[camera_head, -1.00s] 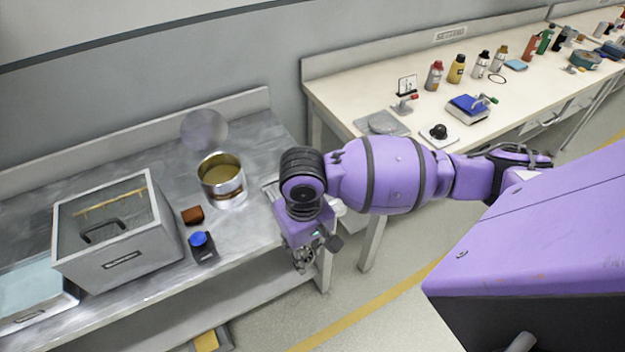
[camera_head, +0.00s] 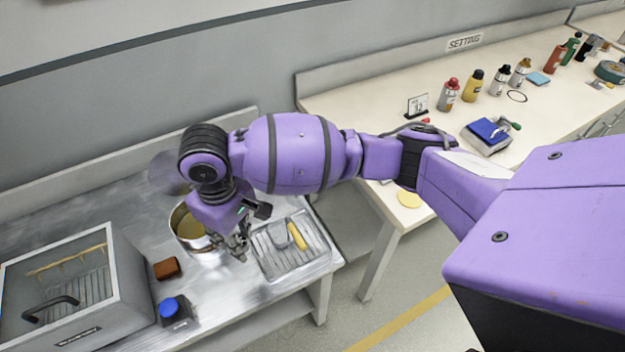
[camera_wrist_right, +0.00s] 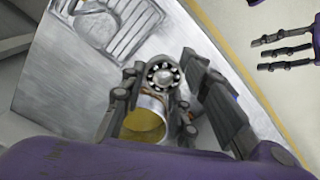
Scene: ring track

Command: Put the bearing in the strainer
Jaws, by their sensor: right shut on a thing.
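My right gripper (camera_head: 238,244) is above the metal table beside a metal can (camera_head: 184,230) with a yellowish inside. In the right wrist view the gripper (camera_wrist_right: 161,92) is shut on the bearing (camera_wrist_right: 163,74), a steel ring with balls. The can (camera_wrist_right: 143,127) shows below and beyond the bearing there. A round grey disc (camera_head: 165,172) stands behind the can, partly hidden by my arm. I cannot tell whether this is the strainer. Several fingers of what looks like my left gripper (camera_wrist_right: 285,52) show in the wrist view's upper right; their opening is unclear.
A ribbed metal tray (camera_head: 275,263) with a yellow-handled item (camera_head: 297,236) lies right of the can. A cream bench (camera_head: 375,90) with bottles stands behind.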

